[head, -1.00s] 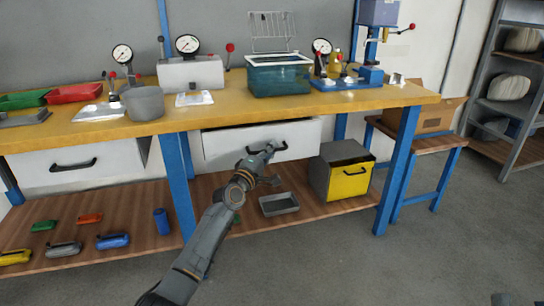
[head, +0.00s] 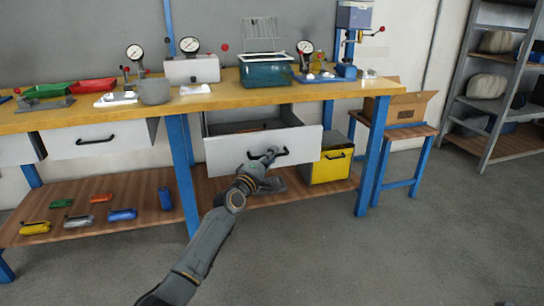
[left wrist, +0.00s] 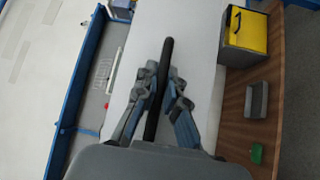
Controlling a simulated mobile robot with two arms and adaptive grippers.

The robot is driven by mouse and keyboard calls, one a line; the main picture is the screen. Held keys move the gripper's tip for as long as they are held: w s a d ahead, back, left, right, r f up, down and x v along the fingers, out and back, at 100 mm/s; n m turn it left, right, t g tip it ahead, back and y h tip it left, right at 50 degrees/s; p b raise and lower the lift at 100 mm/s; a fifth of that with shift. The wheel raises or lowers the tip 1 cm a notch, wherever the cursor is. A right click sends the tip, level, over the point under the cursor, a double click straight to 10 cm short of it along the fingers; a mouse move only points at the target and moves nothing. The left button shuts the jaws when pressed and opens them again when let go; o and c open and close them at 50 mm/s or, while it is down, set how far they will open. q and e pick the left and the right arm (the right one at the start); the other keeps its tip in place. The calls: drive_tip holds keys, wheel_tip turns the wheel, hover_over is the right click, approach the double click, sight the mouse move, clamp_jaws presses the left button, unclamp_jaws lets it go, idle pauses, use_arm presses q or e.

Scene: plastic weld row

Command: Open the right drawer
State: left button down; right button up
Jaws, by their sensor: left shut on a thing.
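The right drawer (head: 235,151) hangs under the yellow-topped workbench (head: 225,98) and stands pulled out, with its inside showing from above. Its white front also fills the middle of the left wrist view (left wrist: 203,50). My left gripper (head: 268,157) is at the drawer's dark bar handle (head: 284,153). In the left wrist view the fingers of my left gripper (left wrist: 160,88) are shut around the handle (left wrist: 166,60), one on each side. My right gripper is not in view.
A yellow and grey box (head: 329,166) stands on the lower shelf just right of the drawer. A small table (head: 405,132) holds a cardboard box (head: 400,108). The floor in front is clear.

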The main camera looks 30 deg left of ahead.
use_arm(q)
drive_tip(key=shift+s+d, duration=0.25)
drive_tip(key=shift+d, duration=0.05)
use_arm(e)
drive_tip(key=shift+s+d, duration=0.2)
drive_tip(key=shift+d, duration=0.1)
use_arm(q)
drive_tip(key=c, duration=1.4)
unclamp_jaws()
drive_tip(key=shift+s, duration=0.1)
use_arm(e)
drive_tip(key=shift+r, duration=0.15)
use_arm(q)
drive_tip(key=s+f, duration=0.1)
drive_tip(key=s, duration=1)
drive_tip(key=shift+s+d+f, duration=0.35)
